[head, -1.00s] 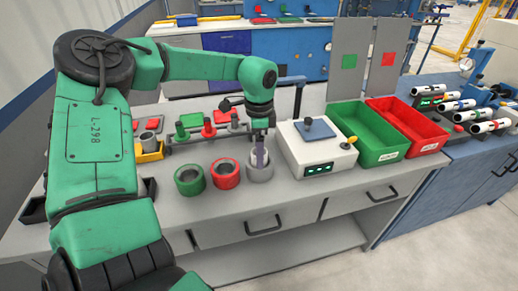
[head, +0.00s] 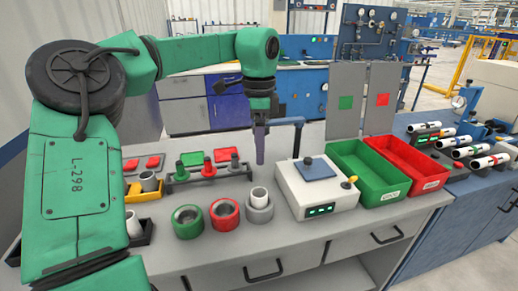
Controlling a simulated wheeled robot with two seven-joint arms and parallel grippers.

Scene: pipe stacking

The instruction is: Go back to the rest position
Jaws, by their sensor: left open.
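My left gripper (head: 260,143) hangs above the workbench, pointing down, open and clear of the pipes. Below it a light grey pipe (head: 258,194) stands upright inside a wider grey ring (head: 259,213) on the bench. To the left stand a red ring (head: 224,214) and a green ring (head: 188,222), both with dark inner walls. My right gripper is not in view.
A white box (head: 316,188) with a blue pad stands right of the rings. Green (head: 366,172) and red (head: 408,162) bins lie further right. A rack (head: 208,172) with coloured parts stands behind, and a yellow bin (head: 143,190) with pipes is at left.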

